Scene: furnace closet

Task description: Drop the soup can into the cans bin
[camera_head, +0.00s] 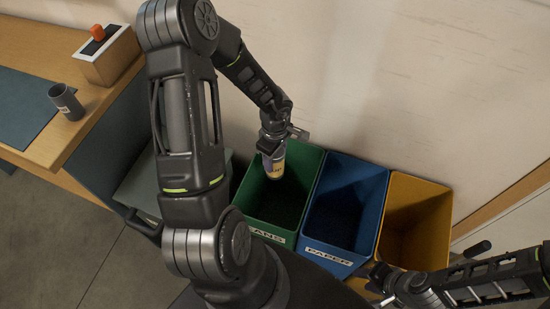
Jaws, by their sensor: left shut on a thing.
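The soup can (274,168), purple-grey with a yellowish label, hangs upright from my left gripper (272,147). My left gripper is shut on its upper part. The can is over the back left part of the green bin (303,165), whose front label reads as cans. How high it is above the rim is hard to tell. My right gripper (376,279) is low at the right, near the front of the blue and yellow bins. Its fingers are too small and dark to tell whether they are open.
A blue bin (374,199) labelled paper and a yellow bin (413,185) stand right of the green one, along the wall. At the left, a wooden desk (43,151) bears a dark mat, a grey cup (66,102) and a box (107,59) with an orange thing. A chair (141,185) stands beside it.

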